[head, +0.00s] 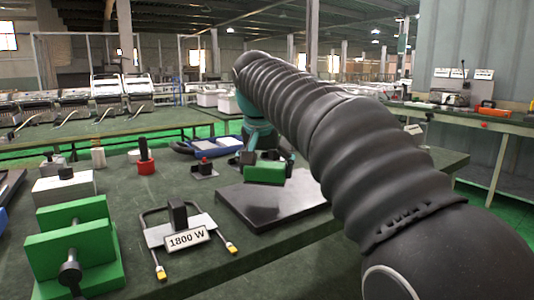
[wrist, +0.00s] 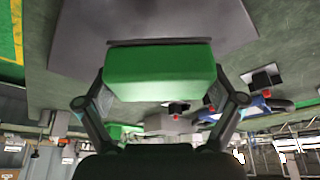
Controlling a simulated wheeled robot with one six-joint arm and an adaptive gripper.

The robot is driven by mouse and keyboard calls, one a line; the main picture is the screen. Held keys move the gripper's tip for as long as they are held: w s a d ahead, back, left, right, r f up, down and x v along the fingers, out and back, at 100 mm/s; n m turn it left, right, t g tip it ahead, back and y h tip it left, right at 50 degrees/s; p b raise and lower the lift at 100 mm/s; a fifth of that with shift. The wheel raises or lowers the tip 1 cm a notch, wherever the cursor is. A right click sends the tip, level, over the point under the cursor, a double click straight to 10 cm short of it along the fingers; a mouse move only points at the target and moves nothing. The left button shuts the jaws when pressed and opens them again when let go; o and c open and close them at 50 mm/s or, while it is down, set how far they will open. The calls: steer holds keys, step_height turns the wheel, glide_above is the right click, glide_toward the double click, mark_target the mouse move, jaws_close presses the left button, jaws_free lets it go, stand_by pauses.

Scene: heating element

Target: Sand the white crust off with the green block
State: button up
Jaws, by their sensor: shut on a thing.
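My gripper (head: 266,158) is shut on the green block (head: 265,173), with a finger on each side of it in the wrist view (wrist: 160,72). A dark strip runs along the block's edge facing the dark plate (wrist: 220,22). The block is over or at the back part of this plate, which also shows in the head view (head: 268,205); I cannot tell whether they touch. The heating element (head: 163,240), a bent rod with yellow-tipped ends and an "1800 W" label, lies to the left of the plate. I cannot make out any white crust on it.
A green vise-like fixture (head: 70,245) stands at the front left of the table. Behind are a red-based dark post (head: 146,160), a blue tray (head: 217,147) and small dark-knobbed pieces (head: 204,170). My arm covers the right side of the view.

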steer(key=shift+r, duration=2.05)
